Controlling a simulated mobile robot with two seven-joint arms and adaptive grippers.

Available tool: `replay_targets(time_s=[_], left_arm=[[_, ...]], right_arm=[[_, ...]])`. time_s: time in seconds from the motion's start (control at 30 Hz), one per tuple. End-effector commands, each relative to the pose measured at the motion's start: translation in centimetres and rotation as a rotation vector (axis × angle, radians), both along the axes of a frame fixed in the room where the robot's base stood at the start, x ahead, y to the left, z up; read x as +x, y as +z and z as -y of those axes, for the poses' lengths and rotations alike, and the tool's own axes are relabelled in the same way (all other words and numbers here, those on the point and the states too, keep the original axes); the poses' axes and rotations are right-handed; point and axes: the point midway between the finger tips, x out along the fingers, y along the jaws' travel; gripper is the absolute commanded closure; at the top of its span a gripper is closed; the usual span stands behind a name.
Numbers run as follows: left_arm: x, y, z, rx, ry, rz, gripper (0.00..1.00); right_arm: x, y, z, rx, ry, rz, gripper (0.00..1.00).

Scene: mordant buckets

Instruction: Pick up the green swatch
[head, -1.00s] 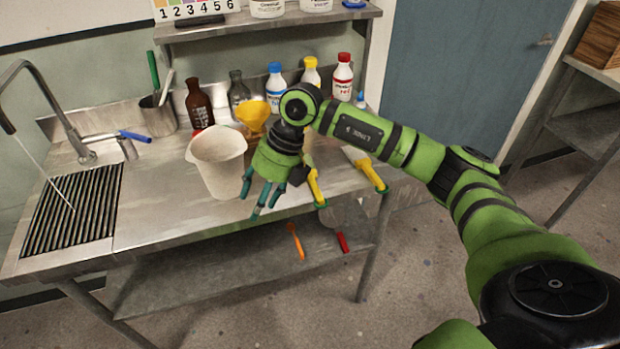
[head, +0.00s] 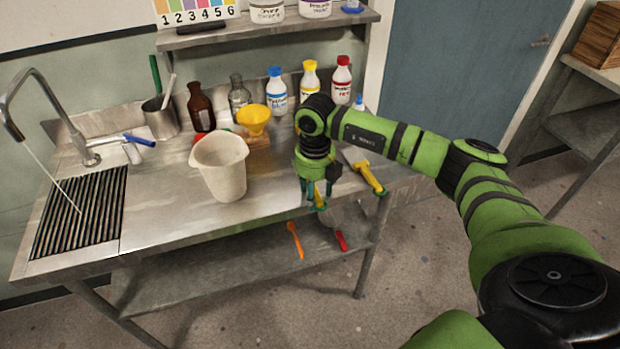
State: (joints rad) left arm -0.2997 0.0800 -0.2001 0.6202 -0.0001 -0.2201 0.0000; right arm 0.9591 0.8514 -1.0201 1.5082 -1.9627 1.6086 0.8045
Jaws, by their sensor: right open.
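I cannot clearly pick out a green swatch; the right gripper and arm cover part of the worktop where one could lie. My right gripper (head: 315,196) points down over the front right part of the steel worktop (head: 180,222), right of the white bucket (head: 222,170). Its teal fingers are apart, and I see nothing held. A yellow-handled tool shows partly behind the fingers. My left gripper is out of view.
Another yellow-handled tool (head: 368,178) lies right of the gripper. A yellow funnel (head: 254,118), a brown bottle (head: 201,108) and several other bottles stand behind. The sink drain grid (head: 78,212) is at left. Clear worktop lies left of the bucket.

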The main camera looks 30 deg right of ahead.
Motion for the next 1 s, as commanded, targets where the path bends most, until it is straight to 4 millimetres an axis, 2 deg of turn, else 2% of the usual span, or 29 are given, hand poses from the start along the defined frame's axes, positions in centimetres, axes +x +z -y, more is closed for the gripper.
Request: replay_targets(time_s=[0.1, 0.13, 0.2, 0.27, 0.73, 0.87, 1.0], left_arm=[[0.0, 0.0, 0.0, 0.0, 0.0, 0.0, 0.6], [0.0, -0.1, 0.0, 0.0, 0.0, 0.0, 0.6], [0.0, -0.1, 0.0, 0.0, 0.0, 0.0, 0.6], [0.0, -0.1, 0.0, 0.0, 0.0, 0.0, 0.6], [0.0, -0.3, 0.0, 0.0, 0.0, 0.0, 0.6], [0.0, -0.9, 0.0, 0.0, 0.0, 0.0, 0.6], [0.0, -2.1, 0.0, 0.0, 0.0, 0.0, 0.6]], right_arm=[[0.0, 0.0, 0.0, 0.0, 0.0, 0.001, 0.44], [0.0, 0.0, 0.0, 0.001, 0.0, 0.001, 0.48], [0.0, 0.0, 0.0, 0.001, 0.0, 0.001, 0.76], [0.0, 0.0, 0.0, 0.001, 0.0, 0.001, 0.99], [0.1, 0.4, 0.0, 0.001, 0.0, 0.003, 1.0], [0.2, 1.6, -0.1, 0.001, 0.001, 0.007, 1.0], [0.2, 3.9, 0.0, 0.002, 0.001, 0.01, 1.0]])
